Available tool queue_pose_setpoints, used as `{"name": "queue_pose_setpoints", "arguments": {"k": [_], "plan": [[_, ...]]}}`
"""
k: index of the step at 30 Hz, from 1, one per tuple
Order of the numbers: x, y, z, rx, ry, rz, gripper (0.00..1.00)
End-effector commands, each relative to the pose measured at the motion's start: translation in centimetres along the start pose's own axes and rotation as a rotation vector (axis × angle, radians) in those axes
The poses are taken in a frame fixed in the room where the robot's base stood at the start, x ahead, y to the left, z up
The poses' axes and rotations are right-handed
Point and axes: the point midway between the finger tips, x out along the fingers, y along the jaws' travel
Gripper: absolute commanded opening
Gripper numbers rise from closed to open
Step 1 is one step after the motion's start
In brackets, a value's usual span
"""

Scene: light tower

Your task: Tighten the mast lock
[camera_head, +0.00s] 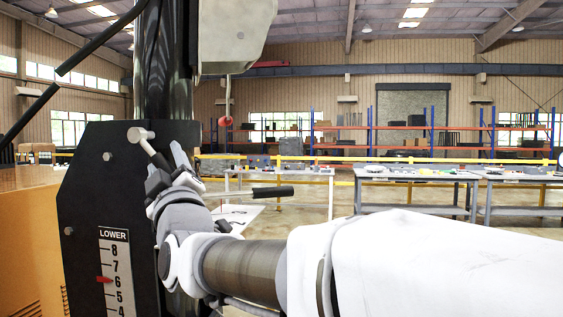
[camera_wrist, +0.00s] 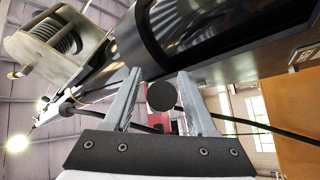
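The mast lock appears to be the silver T-shaped handle (camera_head: 140,135) on the edge of the black mast plate (camera_head: 88,190), at the foot of the dark mast (camera_head: 165,60). My gripper (camera_head: 168,157) is just below and right of it, with its fingers pointing up toward it. In the wrist view my gripper (camera_wrist: 159,72) has its two fingers spread apart. A round dark end (camera_wrist: 161,96) shows between them with gaps on both sides; I cannot tell for certain whether it belongs to the lock. No grip on anything is visible.
A "LOWER" scale (camera_head: 113,270) with a red pointer is on the plate. A black bar (camera_head: 272,192) sticks out right of my gripper. A winch drum (camera_wrist: 58,38) is at the upper left in the wrist view. Workbenches (camera_head: 415,175) and a yellow rail stand behind.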

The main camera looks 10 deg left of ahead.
Motion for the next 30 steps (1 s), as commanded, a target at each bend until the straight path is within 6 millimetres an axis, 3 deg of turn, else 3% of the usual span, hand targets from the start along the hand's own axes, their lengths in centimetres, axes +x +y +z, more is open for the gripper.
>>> {"name": "queue_pose_setpoints", "arguments": {"k": [11,30], "plan": [[-1.1,0.0,0.0,-0.001,0.0,0.0,0.57],[-13.7,0.1,0.0,-0.001,0.001,0.001,0.57]]}}
